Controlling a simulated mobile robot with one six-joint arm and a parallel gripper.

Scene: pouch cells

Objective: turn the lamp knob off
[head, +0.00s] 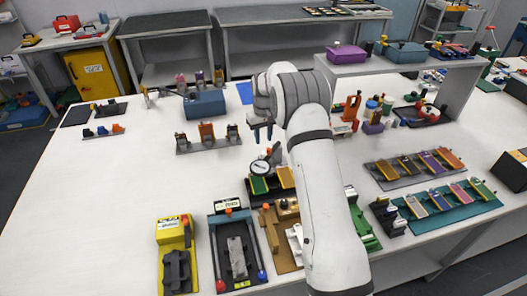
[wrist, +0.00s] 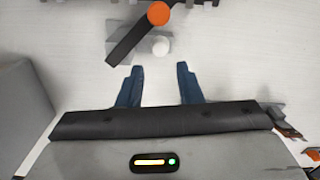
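My gripper (head: 262,133) hangs fingers-down over the white table, right of a row of small stands. In the wrist view its two blue fingers (wrist: 158,72) are apart, with only white tabletop between them. Beyond the fingertips are a white round knob-like piece (wrist: 161,47) and a black bar with an orange round end (wrist: 158,13), over a grey base (wrist: 140,48). I cannot tell for sure whether either is the lamp knob. The fingers touch neither piece. No lamp is clearly recognisable in the head view.
A blue-grey box (head: 205,104) and a grey strip of stands (head: 208,146) lie left of my gripper. A dial on a stand (head: 260,167) is just below it in the picture. A grey block (wrist: 22,115) fills the wrist view's left edge.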

